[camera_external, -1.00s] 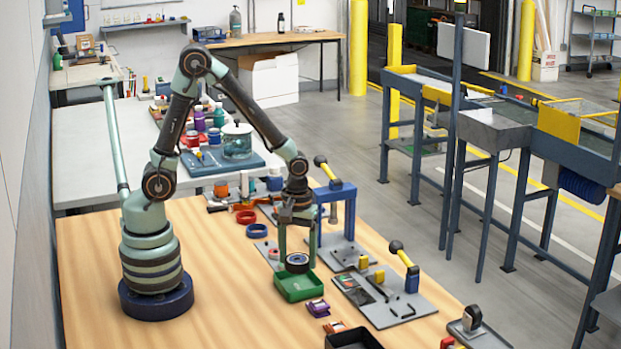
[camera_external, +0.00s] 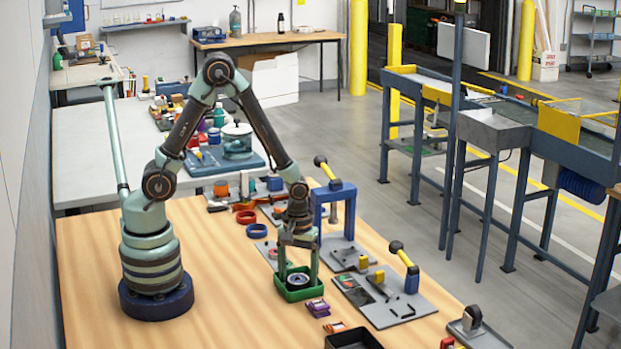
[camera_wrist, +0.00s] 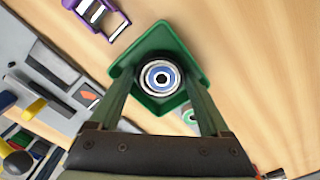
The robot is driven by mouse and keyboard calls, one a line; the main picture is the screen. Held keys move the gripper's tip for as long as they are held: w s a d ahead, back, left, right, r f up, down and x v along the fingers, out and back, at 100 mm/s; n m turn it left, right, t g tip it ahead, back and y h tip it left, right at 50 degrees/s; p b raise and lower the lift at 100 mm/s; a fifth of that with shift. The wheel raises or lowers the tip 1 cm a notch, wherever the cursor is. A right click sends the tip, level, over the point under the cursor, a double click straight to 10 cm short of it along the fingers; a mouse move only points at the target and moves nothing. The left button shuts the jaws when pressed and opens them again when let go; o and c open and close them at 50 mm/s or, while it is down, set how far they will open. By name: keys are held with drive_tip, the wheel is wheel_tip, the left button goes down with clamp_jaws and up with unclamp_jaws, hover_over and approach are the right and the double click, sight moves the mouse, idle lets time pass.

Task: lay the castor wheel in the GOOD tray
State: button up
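The castor wheel (camera_wrist: 160,78), a dark tyre with a pale ring and blue hub, lies flat between my fingertips, inside the outline of the green tray. In the external view the castor wheel (camera_external: 298,281) sits low within the tray walls. The green tray (camera_external: 302,298) rests on the wooden table; its rim (camera_wrist: 196,58) surrounds the wheel in the wrist view. No GOOD lettering is readable. My gripper (camera_wrist: 158,76) points down into the tray, its two fingers against opposite sides of the wheel. Whether the wheel touches the tray floor is hidden.
A purple part (camera_external: 318,307) lies just right of the tray. A blue press-like stand (camera_external: 335,210) is behind it. A grey fixture plate (camera_external: 400,305) with a black-knobbed lever stands to the right. A black tray (camera_external: 353,340) is at the front. The table left of the tray is clear.

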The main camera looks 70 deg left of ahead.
idle(0.3)
wheel_tip(320, 180, up, 12)
drive_tip(key=s+a+r+m+t, duration=0.1)
drive_tip(key=a+r+m+t, duration=0.1)
drive_tip(key=r, duration=0.4)
drive_tip(key=s+a+r+m+t, duration=0.2)
drive_tip(key=a+r+m+t, duration=0.1)
drive_tip(key=a+r+m, duration=0.2)
drive_tip(key=shift+s+a+r+m+t, duration=0.3)
drive_tip(key=shift+r+m, duration=0.15)
drive_tip(key=shift+m, duration=0.55)
idle(0.6)
